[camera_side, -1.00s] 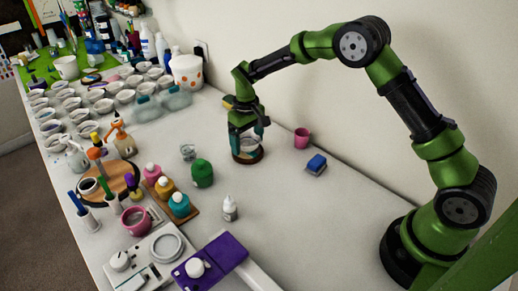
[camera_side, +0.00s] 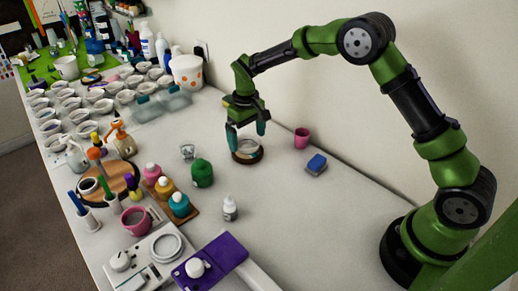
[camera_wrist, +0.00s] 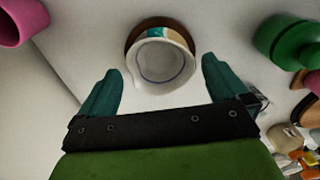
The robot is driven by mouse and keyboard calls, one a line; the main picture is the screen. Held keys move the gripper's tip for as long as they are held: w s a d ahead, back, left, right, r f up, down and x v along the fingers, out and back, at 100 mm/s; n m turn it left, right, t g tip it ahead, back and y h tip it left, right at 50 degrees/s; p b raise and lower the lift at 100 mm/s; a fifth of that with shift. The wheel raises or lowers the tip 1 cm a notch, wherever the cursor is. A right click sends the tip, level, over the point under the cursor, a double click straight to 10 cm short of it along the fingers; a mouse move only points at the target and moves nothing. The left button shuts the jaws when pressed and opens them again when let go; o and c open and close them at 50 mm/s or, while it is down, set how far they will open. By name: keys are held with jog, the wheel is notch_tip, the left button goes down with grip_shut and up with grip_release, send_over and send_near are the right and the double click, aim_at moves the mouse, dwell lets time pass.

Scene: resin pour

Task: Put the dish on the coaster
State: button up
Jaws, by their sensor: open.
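In the side view the dish (camera_side: 248,146) also rests on the dark brown coaster (camera_side: 247,158). My gripper (camera_side: 246,131) is open just above the dish. In the wrist view its teal fingertips (camera_wrist: 160,72) are apart, one on each side of the dish and clear of it.
A pink cup (camera_side: 301,138) and a blue block on a pale base (camera_side: 316,163) stand right of the coaster. A green bottle (camera_side: 202,173) and a clear cup (camera_side: 188,152) stand to its left.

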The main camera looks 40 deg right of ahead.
jog(key=s+r+t, duration=0.1)
jog(key=s+r, duration=0.2)
jog(key=r, duration=0.5)
jog(key=s+r, duration=0.2)
jog(key=r, duration=0.7)
jog(key=s+r+m+t+y, duration=0.1)
jog(key=s+m+t, duration=0.1)
jog(key=s, duration=0.9)
jog(key=s+r+m+t+y, duration=0.1)
jog(key=s+t, duration=0.3)
jog(key=s, duration=0.8)
jog(key=shift+d+r+m, duration=0.35)
jog(key=shift+r+m, duration=0.15)
